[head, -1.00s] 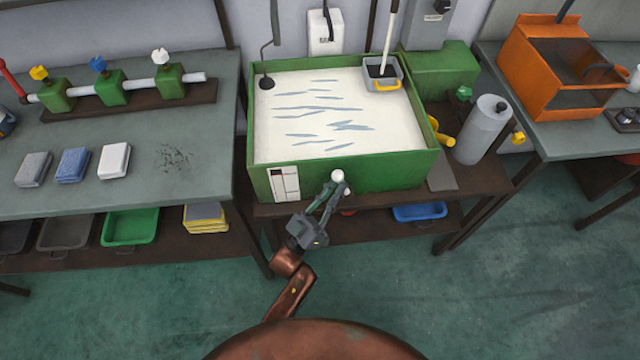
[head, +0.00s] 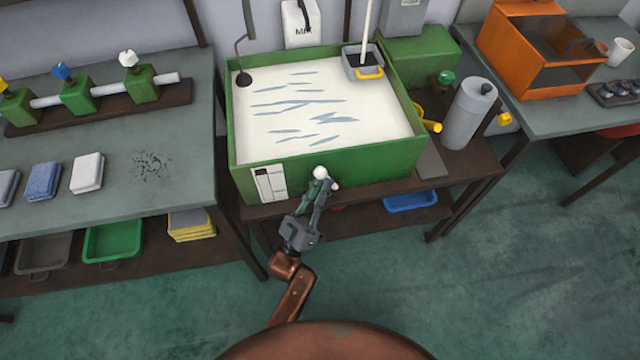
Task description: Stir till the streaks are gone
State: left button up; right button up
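The green tank (head: 350,163) holds a white liquid (head: 290,135) with several blue-grey streaks (head: 334,118) across its middle. My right gripper is out of view.
A grey cylinder (head: 469,113) and a yellow-handled item (head: 431,126) stand right of the tank. The left bench (head: 120,205) carries blocks and a rail with green clamps. An orange open box (head: 540,50) stands on the right bench. The floor in front is clear.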

pick_arm(q)
jog(key=shift+o, duration=0.6)
jog(key=v, duration=1.2)
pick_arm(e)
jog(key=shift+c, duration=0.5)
